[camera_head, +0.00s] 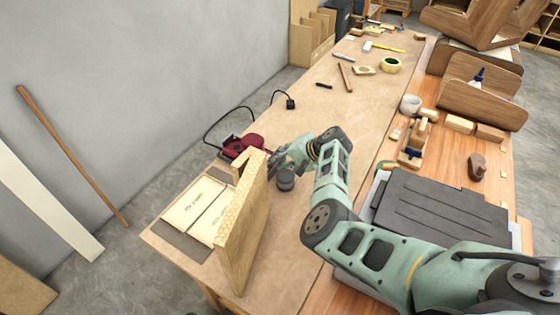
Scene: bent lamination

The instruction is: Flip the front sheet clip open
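Two pale sheets (195,203) with small dark print lie side by side at the near left corner of the workbench. A dark flat mat or plate (185,240) shows along their near edge. A thick upright wooden board (243,230) stands along their right side and hides part of that area. I cannot make out the front sheet clip or whether it is open. My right gripper (277,162) is just beyond the far end of the upright board, close to a red tool. Its fingertips are small and partly hidden, so its opening cannot be told. My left gripper is not in view.
The red tool (240,148) with a black cord lies left of my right gripper. A dark round object (286,183) is below my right wrist. Tape (391,64) and small hand tools lie farther back. The bench (330,115) between is mostly clear.

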